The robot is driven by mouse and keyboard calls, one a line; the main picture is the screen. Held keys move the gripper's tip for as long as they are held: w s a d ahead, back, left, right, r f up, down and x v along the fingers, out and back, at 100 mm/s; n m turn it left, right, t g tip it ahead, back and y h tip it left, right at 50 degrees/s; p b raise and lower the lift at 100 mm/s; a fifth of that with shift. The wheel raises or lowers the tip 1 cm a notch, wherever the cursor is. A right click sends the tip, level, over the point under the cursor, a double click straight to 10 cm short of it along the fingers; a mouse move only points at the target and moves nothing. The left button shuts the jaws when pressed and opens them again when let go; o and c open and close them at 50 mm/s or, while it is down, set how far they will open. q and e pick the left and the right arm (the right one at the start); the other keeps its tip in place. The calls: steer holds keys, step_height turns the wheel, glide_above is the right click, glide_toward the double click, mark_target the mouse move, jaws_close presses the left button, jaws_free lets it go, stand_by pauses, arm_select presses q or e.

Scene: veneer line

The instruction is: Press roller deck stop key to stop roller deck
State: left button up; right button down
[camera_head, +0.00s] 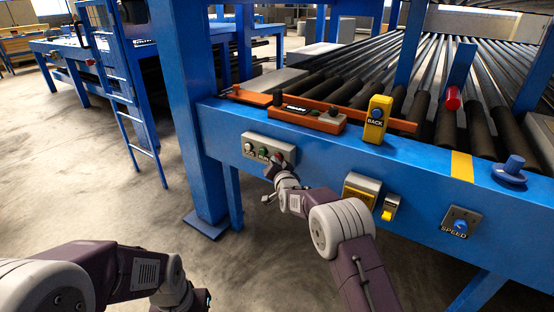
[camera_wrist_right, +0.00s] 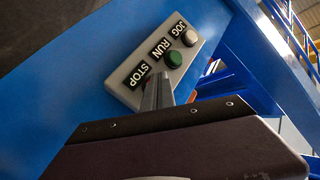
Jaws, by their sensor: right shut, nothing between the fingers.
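A grey control panel (camera_head: 288,149) is on the front of the blue roller deck frame. It has a white, a green and a red button in a row; the red one (camera_head: 277,155) is at the right end. In the right wrist view the panel (camera_wrist_right: 128,93) reads JOG, RUN and STOP. The button beside STOP is hidden behind my right gripper (camera_wrist_right: 157,92). My right gripper (camera_head: 271,172) is shut and empty, its tip just below the red button. I cannot tell if it touches.
A yellow BACK box (camera_head: 376,118) and an orange tool (camera_head: 305,114) lie on the beam above. A yellow-lidded switch box (camera_head: 361,190) and a SPEED knob panel (camera_head: 460,222) are to the right. A blue post (camera_head: 187,110) stands left of the panel.

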steer(key=shift+s, duration=0.1)
steer(key=shift+s+a, duration=0.5)
steer(key=shift+s, duration=0.1)
steer(key=shift+s+a, duration=0.75)
steer(key=shift+s, duration=0.25)
steer(key=shift+s+a, duration=0.7)
steer(key=shift+s, duration=0.3)
